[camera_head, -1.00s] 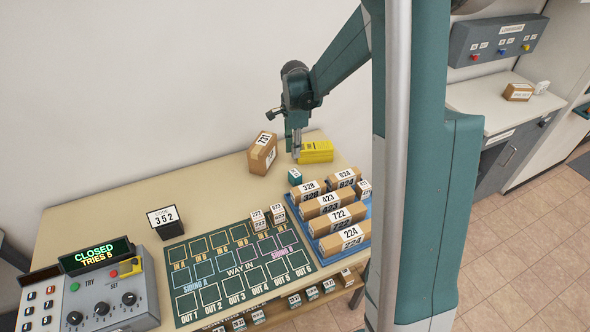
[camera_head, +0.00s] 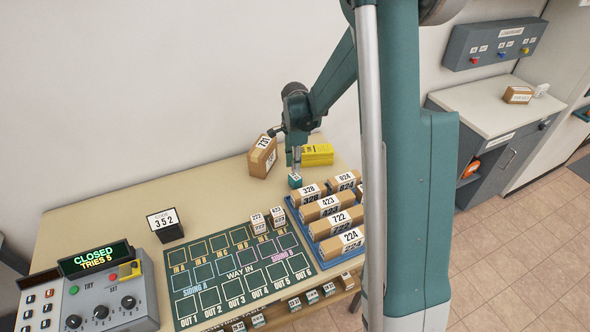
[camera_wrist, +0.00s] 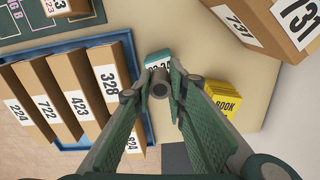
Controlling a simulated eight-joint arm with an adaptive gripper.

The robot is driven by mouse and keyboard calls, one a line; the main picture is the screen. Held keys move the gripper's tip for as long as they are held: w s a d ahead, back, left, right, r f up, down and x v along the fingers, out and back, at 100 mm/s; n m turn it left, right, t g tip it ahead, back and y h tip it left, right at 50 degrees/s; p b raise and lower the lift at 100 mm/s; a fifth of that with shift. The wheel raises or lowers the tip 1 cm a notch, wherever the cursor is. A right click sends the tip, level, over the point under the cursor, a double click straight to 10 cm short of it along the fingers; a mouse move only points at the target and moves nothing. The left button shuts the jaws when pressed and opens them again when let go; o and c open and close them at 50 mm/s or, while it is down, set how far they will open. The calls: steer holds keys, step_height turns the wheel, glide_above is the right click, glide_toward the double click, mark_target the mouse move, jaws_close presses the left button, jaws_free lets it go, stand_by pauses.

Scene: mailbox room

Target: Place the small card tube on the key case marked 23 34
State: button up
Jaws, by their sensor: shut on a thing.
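The key case is a small teal block (camera_head: 295,181) on the table, left of the blue tray's far end. In the wrist view the key case (camera_wrist: 158,59) shows a partly covered white label, of which some digits can be read. My gripper (camera_head: 295,163) is directly above it, pointing down. In the wrist view my gripper (camera_wrist: 161,92) is shut on the small card tube (camera_wrist: 160,84), a grey round piece seen nearly end-on, overlapping the case's near edge. I cannot tell whether the tube touches the case.
A yellow book stack (camera_head: 317,154) stands close on the right, and a tall carton marked 731 (camera_head: 262,157) close on the left. The blue tray (camera_head: 327,259) of numbered cartons lies in front. A green board (camera_head: 193,312) and control console (camera_head: 148,316) are further left.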

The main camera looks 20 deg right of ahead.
steer(key=shift+f, duration=1.55)
steer(key=shift+f, duration=0.15)
steer(key=o, duration=0.6)
steer(key=shift+o, duration=0.3)
steer(key=shift+r, duration=0.2)
steer(key=shift+r, duration=6)
